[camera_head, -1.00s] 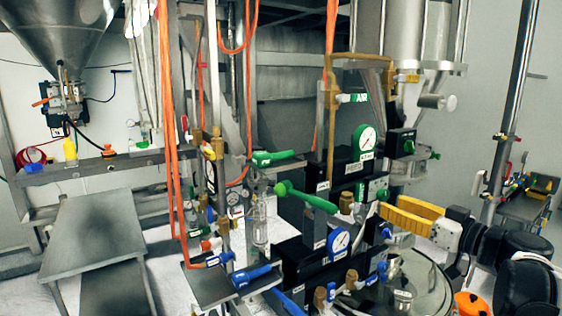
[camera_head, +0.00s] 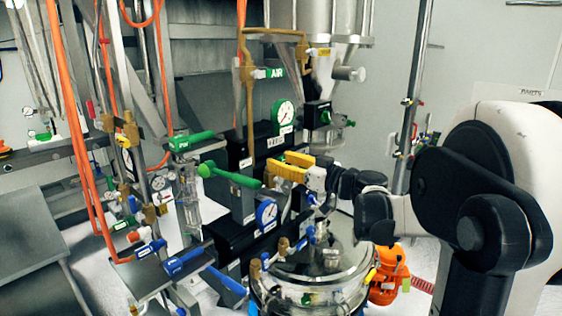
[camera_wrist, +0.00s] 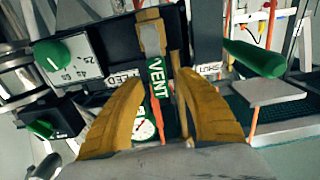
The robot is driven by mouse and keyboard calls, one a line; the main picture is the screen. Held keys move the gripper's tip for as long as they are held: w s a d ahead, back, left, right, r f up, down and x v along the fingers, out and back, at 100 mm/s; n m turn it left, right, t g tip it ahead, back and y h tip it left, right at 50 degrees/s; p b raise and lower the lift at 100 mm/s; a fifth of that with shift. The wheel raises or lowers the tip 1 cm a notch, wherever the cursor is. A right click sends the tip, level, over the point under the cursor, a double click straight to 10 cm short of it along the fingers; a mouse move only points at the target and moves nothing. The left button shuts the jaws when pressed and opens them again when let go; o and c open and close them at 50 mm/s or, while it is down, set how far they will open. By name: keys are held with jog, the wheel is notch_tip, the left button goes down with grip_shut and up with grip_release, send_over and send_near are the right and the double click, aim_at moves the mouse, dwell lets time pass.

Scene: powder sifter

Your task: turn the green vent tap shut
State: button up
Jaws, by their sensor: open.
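The green vent tap (camera_wrist: 156,77), a narrow green handle lettered VENT, shows in the wrist view below a brass valve body (camera_wrist: 150,36). My gripper (camera_wrist: 163,78) is open, with one yellow finger on each side of the handle. I cannot tell whether either finger touches it. In the head view my gripper (camera_head: 277,164) reaches left in front of the dark panel, and I cannot make out the vent tap there.
A long green lever (camera_head: 230,177) sticks out left of my gripper; it is at the right in the wrist view (camera_wrist: 252,58). Orange hoses (camera_head: 85,150) hang at left.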

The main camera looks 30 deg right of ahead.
grip_shut()
jog(key=shift+d, duration=0.15)
jog(key=w+d+f+m+b, duration=0.2)
jog(key=d+f+m+b, duration=0.3)
jog(key=m+b, duration=0.5)
jog(key=shift+d+f+m, duration=0.2)
jog(key=shift+f+m, duration=0.3)
jog(key=shift+m, duration=3.5)
